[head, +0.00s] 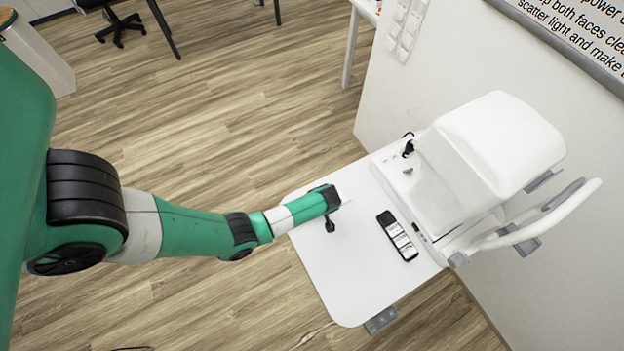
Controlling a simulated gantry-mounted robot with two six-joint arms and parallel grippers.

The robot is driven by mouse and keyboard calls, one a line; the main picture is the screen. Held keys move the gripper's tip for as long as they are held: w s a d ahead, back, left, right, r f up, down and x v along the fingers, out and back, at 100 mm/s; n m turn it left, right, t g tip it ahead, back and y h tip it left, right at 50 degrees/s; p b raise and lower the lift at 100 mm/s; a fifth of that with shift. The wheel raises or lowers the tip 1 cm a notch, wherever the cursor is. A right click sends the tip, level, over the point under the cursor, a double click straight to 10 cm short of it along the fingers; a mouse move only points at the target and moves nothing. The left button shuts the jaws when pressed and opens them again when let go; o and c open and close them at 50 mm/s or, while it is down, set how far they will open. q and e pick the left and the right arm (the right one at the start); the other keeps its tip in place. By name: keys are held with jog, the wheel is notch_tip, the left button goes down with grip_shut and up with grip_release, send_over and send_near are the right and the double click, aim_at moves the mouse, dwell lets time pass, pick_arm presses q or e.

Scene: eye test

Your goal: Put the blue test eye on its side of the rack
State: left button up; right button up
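My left gripper (338,204) is at the end of the green arm that comes in from the left, over the left part of the white table (352,298). Its fingers are too small and too much turned away to tell open from shut. A small dark piece (330,226) shows just below it; I cannot tell whether it is part of the gripper or a separate thing. A black oblong holder with white labels (398,236), possibly the rack, lies on the table to the gripper's right. I cannot make out any blue test eye. My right gripper is not in view.
A large white instrument (492,150) with a curved white bar (560,213) stands on the table's right side. Small dark parts (408,146) sit at its back left. A wall closes off the right. The table's front part is clear.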

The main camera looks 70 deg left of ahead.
pick_arm(q)
jog(key=shift+p, duration=0.65)
dwell(0.6)
jog(key=shift+f+b, duration=0.3)
jog(key=shift+f, duration=0.3)
dwell(0.6)
jog(key=o, duration=1.1)
jog(key=shift+c, duration=0.2)
jog(key=p+v, duration=0.5)
jog(key=v, duration=0.6)
jog(key=shift+r, duration=0.35)
